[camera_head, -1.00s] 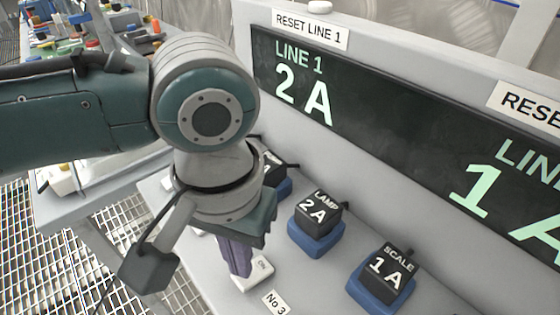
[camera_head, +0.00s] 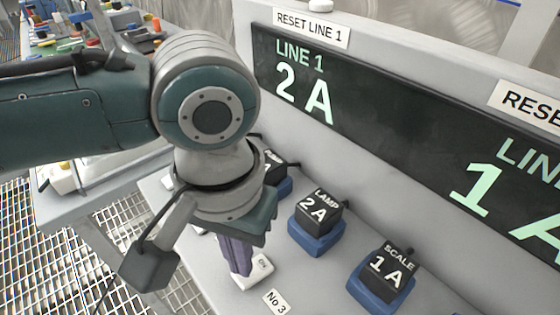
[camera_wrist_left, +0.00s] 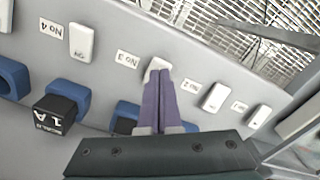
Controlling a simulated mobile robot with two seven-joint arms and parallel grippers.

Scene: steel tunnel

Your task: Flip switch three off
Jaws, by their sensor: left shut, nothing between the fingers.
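Switch three is a white rocker (camera_head: 258,274) beside the label No 3 (camera_head: 276,302), with ON lettering at its far end in the head view. In the left wrist view the switch (camera_wrist_left: 157,65) is partly hidden behind my fingertips. My left gripper (camera_head: 242,271) is shut with its purple fingers together and nothing between them. Its fingertips (camera_wrist_left: 159,73) are over the switch and look to be touching it, but contact is not certain. Which way the rocker is tilted cannot be told. My right gripper is not in view.
In the wrist view, white switches No 4 (camera_wrist_left: 82,42), No 2 (camera_wrist_left: 215,97) and No 1 (camera_wrist_left: 260,117) stand in the same row. Black LAMP (camera_head: 318,210) and SCALE (camera_head: 387,272) blocks on blue bases stand behind. A display panel (camera_head: 400,130) rises at the back.

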